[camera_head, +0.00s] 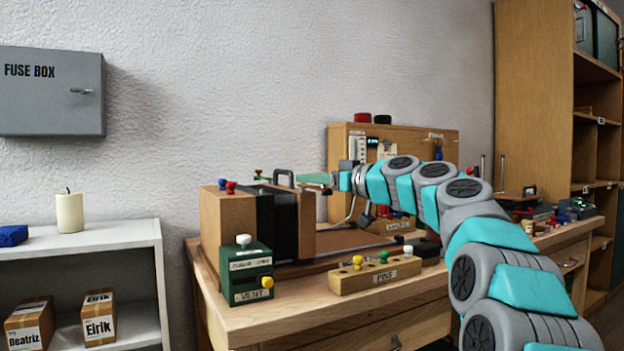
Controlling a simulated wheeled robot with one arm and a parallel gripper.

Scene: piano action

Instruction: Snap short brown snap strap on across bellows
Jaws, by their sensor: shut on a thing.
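The bellows (277,222) stands on the left part of the wooden bench. It has black folds between brown wooden end boards, and a dark handle-shaped piece (284,178) shows at its top. My gripper (334,181) is at the far end of my arm, just above and right of the bellows. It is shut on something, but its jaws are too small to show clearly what. A flat pale green piece (313,178) juts left from the jaws, over the bellows' right side. I cannot make out the short brown strap; brown wood lies all around.
A green box marked VENT (248,277) stands in front of the bellows. A wooden block (376,276) with coloured pegs lies to its right. An upright wooden panel (340,150) stands behind my gripper. My arm crosses the bench's right side.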

